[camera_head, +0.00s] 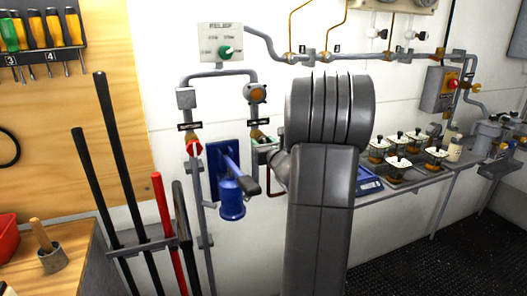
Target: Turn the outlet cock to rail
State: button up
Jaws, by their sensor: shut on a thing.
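My grey arm (320,200) rises in the middle of the view. Its bulk hides my gripper, so I cannot see the jaws or what they hold. A valve with a red handle (194,147) sits on the left pipe below a small black label. A second valve with some green on it (258,134) sits on the right branch under another label, close to the arm's left edge and partly covered. The label text is too small to read, so I cannot tell which valve is the outlet cock, nor its position.
A blue hand pump (231,198) with a dark-ended lever stands between the pipes. A relief panel (221,43) with a green knob hangs above. Long bars stand in a rack (150,240) at left.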

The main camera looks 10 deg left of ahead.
jog(key=n+b, duration=0.1)
jog(key=b, duration=0.1)
jog(key=n+b, duration=0.2)
jog(key=b, duration=0.1)
jog(key=shift+f+n, duration=0.3)
jog(key=shift+f, duration=0.05)
jog(key=n+b, duration=0.3)
jog(key=b, duration=0.2)
jog(key=shift+n, duration=0.3)
jog(key=n+b, duration=0.4)
jog(key=b, duration=0.1)
jog(key=shift+r, duration=0.1)
jog(key=shift+r+n+b, duration=0.2)
jog(key=shift+n+b, duration=1.45)
jog(key=shift+n, duration=0.45)
jog(key=o, duration=1)
